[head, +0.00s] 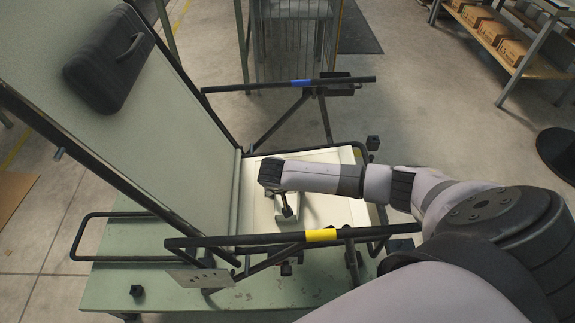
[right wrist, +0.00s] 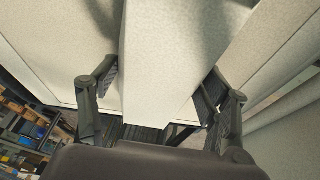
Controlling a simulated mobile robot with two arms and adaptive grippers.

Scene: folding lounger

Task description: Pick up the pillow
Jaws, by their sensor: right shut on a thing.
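A dark, flat padded pillow (head: 112,62) with a loop-like strip lies against the upper part of the lounger's pale backrest (head: 165,130), at the top left of the head view. My right gripper (head: 287,205) is low over the lounger's cream seat (head: 335,210), well apart from the dark pillow. In the right wrist view, the gripper (right wrist: 160,82) has its fingers on both sides of a pale, block-like piece (right wrist: 180,50) and is shut on it. I cannot tell whether this piece is loose or part of the seat. My left gripper is not in view.
The lounger has dark armrests, one with a blue band (head: 301,83) and one with a yellow band (head: 320,236). It stands on a green platform (head: 120,275). A shelf with boxes (head: 495,32) is at the top right. Open floor lies behind the seat.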

